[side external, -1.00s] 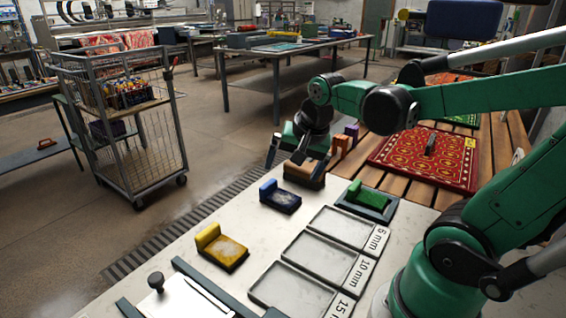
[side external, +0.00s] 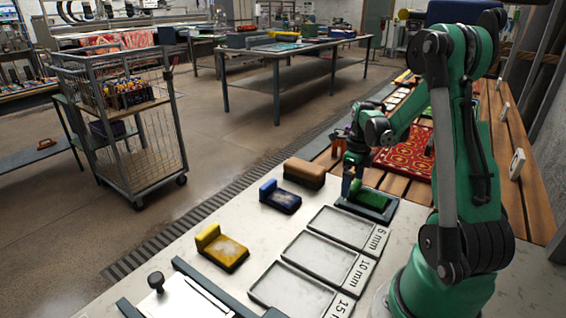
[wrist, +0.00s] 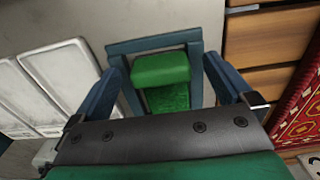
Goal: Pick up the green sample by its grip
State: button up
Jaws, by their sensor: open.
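The green sample (side external: 371,198) lies in a dark blue-grey tray (side external: 385,215) at the far right of the white bench top. In the wrist view its raised, smooth green grip (wrist: 160,69) stands at the far end of the rougher green pile (wrist: 167,98). My gripper (side external: 352,187) is over the tray, pointing down, and hides part of the sample in the side view. In the wrist view the open fingers (wrist: 163,62) stand on either side of the grip, with gaps on both sides. Their exact height above it is hard to tell.
A blue sample (side external: 281,197), a brown block (side external: 305,173) and a yellow sample (side external: 222,247) stand to the left on the bench. Empty marked trays (side external: 318,258) lie in front. A red rug (side external: 408,155) lies on the wooden slats behind.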

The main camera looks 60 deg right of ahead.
jog(key=shift+f, duration=0.65)
jog(key=c, duration=1.2)
jog(key=shift+r, duration=0.15)
